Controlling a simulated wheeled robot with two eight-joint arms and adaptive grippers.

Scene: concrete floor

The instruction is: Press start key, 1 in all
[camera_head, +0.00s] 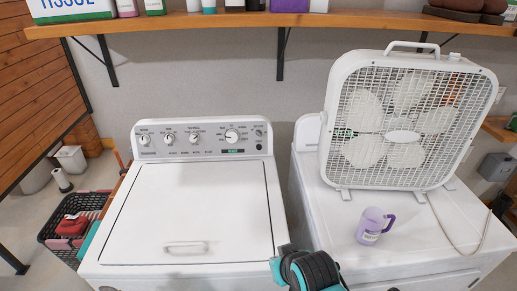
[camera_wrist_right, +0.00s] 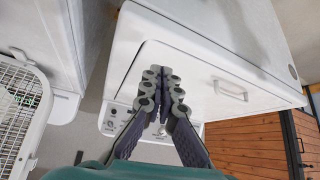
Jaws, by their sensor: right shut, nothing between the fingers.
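A white washing machine (camera_head: 185,200) stands at the centre left with its lid closed. Its control panel (camera_head: 203,138) runs along the back, with several round knobs, a small lit green display and small buttons at the right end. Which button is the start key is too small to read. My right gripper (camera_head: 308,270) is at the bottom, by the washer's front right corner, apart from the panel. In the right wrist view the dark fingers (camera_wrist_right: 163,88) are together and empty. They stand over the lid and hide part of the panel (camera_wrist_right: 120,118). My left gripper is not in view.
A wooden shelf (camera_head: 250,20) with bottles overhangs the back. A dark basket (camera_head: 75,215) sits left. Space above the lid is clear.

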